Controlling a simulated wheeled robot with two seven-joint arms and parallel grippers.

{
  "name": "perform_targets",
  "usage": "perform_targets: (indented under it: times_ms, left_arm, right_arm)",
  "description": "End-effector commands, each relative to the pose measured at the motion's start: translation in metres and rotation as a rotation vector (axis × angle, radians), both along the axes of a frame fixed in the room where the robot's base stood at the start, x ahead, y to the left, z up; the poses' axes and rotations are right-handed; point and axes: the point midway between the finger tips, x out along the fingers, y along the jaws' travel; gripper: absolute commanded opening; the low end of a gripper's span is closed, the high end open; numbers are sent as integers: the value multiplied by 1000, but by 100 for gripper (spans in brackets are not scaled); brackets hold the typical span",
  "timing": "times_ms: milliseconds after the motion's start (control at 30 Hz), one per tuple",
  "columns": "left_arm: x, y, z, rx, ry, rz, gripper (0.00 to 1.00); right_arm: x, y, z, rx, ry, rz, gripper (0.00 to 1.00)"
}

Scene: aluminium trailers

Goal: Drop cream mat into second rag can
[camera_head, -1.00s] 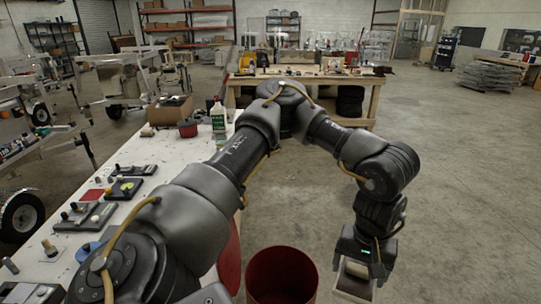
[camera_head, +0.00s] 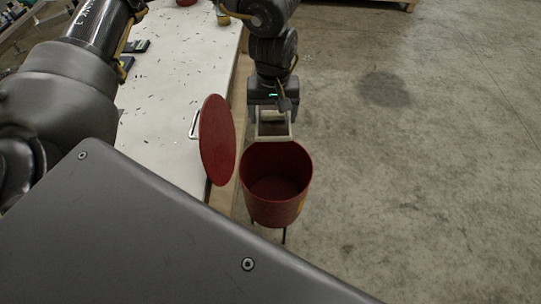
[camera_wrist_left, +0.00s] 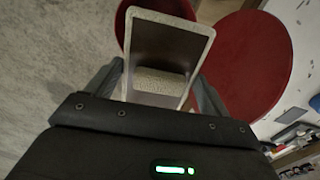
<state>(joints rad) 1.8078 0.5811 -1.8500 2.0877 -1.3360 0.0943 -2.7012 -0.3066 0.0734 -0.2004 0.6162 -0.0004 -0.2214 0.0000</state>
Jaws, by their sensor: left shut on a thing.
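My left gripper (camera_head: 273,116) hangs at the far rim of an open red can (camera_head: 275,185), fingers pointing down. It is shut on the cream mat (camera_head: 273,137), which shows as a pale-edged rectangle between the fingers. In the left wrist view the cream mat (camera_wrist_left: 161,83) has a speckled pale part and a pale border around a dark brown face. The left gripper (camera_wrist_left: 156,90) has a finger on either side of it. The red can (camera_wrist_left: 124,30) is partly hidden behind the mat there. My right gripper is not seen.
The can's round red lid (camera_head: 217,140) stands raised at its left, beside the white table (camera_head: 165,95). The lid also shows in the left wrist view (camera_wrist_left: 250,65). Bare concrete floor (camera_head: 430,170) lies open to the right.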

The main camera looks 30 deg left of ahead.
Motion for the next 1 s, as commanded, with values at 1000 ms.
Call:
perform_targets:
  times_ms: [1000]
  left_arm:
    - [27,16,-182,9,10,307,59]
  right_arm:
    - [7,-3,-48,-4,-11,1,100]
